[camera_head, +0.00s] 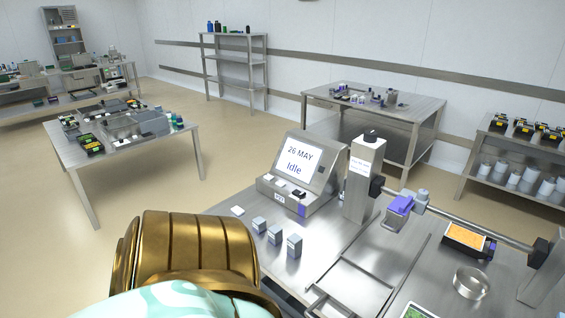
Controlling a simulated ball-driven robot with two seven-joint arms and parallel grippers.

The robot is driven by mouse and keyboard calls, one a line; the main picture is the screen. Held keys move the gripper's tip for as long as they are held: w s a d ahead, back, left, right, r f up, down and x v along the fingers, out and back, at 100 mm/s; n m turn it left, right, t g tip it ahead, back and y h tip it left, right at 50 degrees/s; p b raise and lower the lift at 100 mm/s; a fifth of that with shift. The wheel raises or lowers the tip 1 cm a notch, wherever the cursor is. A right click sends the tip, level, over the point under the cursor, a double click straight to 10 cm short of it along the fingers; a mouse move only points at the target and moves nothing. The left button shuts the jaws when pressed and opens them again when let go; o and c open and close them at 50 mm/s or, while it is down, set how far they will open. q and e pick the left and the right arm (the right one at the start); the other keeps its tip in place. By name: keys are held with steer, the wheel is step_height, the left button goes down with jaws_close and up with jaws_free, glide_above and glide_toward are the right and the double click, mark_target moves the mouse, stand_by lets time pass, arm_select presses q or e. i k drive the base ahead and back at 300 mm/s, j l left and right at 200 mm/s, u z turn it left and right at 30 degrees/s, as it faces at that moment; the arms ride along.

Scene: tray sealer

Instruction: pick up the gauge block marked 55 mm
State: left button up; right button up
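Three small grey gauge blocks stand in a row on the steel bench in front of the display unit. The shortest gauge block (259,225) is at the back left, a middle gauge block (275,234) is beside it, and the tallest gauge block (294,246) is at the front right. They stand upright and apart. Their markings are too small to read, so I cannot tell which is 55 mm. Neither of my grippers is in view. A gold and pale green part of mine fills the lower left, close to the blocks in the picture.
A display unit (312,157) reading "26 MAY Idle" stands behind the blocks. A steel post (363,180) and a horizontal bar (470,225) with a purple-topped device (399,210) are to the right. A metal frame (360,275) and a round dish (470,284) lie on the bench.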

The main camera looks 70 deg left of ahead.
mark_target(259, 224)
steer(key=u, duration=2.45)
